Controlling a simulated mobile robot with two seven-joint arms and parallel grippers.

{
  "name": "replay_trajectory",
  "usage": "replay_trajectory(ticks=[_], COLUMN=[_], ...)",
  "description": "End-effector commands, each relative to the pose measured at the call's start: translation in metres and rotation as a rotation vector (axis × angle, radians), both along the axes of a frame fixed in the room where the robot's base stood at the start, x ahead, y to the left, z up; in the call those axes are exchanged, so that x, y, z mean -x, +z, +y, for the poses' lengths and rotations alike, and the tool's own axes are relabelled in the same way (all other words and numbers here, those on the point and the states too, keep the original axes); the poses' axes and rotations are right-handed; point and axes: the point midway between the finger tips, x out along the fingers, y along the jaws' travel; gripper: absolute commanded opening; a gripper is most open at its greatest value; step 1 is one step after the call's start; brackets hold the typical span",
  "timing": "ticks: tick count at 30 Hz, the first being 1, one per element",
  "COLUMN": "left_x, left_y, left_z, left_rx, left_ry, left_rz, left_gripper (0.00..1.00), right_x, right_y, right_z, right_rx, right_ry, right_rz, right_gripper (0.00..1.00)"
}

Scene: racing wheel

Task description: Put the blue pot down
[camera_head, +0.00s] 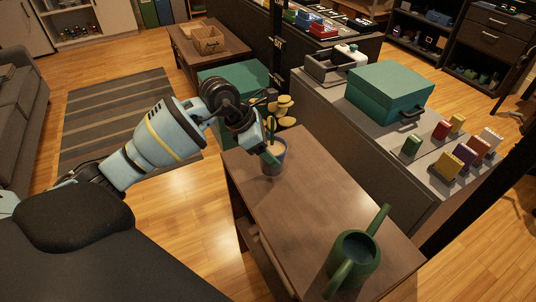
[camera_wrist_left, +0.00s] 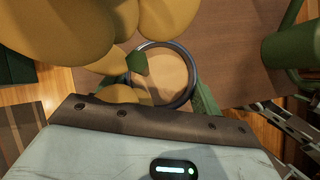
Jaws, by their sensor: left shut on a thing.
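The blue pot (camera_head: 273,163) holds a plant with yellowish round leaves (camera_head: 279,108). It is at the far left end of the brown wooden table (camera_head: 325,195), near its edge. I cannot tell whether its base touches the tabletop. My left gripper (camera_head: 269,150) is shut on the pot's rim. In the left wrist view the round rim of the pot (camera_wrist_left: 193,88) shows with light brown soil inside, and big leaves (camera_wrist_left: 60,30) cover part of it. The right gripper is not in view.
A green watering can (camera_head: 356,256) stands at the near end of the table. The tabletop between it and the pot is clear. A grey counter right of the table carries a green box (camera_head: 389,92) and several small coloured blocks.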

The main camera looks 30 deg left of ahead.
Motion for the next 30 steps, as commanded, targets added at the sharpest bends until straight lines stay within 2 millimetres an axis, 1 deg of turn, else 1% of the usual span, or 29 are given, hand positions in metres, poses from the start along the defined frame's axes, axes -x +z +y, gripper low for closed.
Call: replay_trajectory(ticks=[4,9,12,22,23,27,30], left_x=[-0.006,-0.005,-0.005,-0.005,-0.005,-0.005,-0.005], left_y=[0.001,-0.024,-0.034,-0.037,-0.037,-0.037,-0.037], left_z=[0.007,0.006,0.007,0.007,0.007,0.007,0.007], left_rx=[0.002,0.003,0.002,0.0,0.0,0.0,0.0], left_ry=[0.004,0.001,0.002,0.001,0.001,0.001,0.001], left_rz=[-0.002,0.001,-0.002,-0.003,0.001,0.001,0.001], left_gripper=[0.28,0.28,0.28,0.28,0.7,0.88,0.88], right_x=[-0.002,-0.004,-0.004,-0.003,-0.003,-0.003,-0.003], right_y=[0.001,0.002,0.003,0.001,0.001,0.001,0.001], right_z=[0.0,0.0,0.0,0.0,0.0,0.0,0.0], right_rx=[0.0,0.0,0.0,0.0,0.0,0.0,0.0], right_ry=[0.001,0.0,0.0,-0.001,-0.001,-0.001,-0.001], right_rz=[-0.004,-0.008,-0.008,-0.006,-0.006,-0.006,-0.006], right_gripper=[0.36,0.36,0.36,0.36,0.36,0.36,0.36])
